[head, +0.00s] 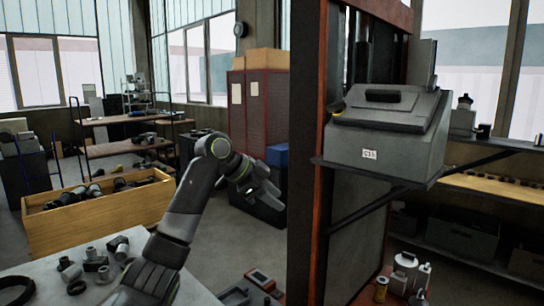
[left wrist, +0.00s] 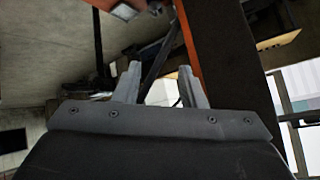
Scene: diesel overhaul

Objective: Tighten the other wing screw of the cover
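A grey box with a sloped lid (head: 390,108), a black handle on top and a small white label on its front stands on a bracket shelf at the right. I cannot tell whether this lid is the task's cover. A small yellow and black part (head: 338,109) shows at its left upper edge; I cannot tell if it is a wing screw. No wing screw shows clearly. My left gripper (head: 264,190) is in the air left of the post and box, apart from both. In the left wrist view its two fingers (left wrist: 160,72) are spread with nothing between them. My right gripper is out of view.
A rust-red post (head: 306,150) stands between my left gripper and the box. A table (head: 95,275) with several metal fittings is at the lower left, before a wooden crate (head: 100,220) of parts. Bottles and a can (head: 381,289) stand low at the right.

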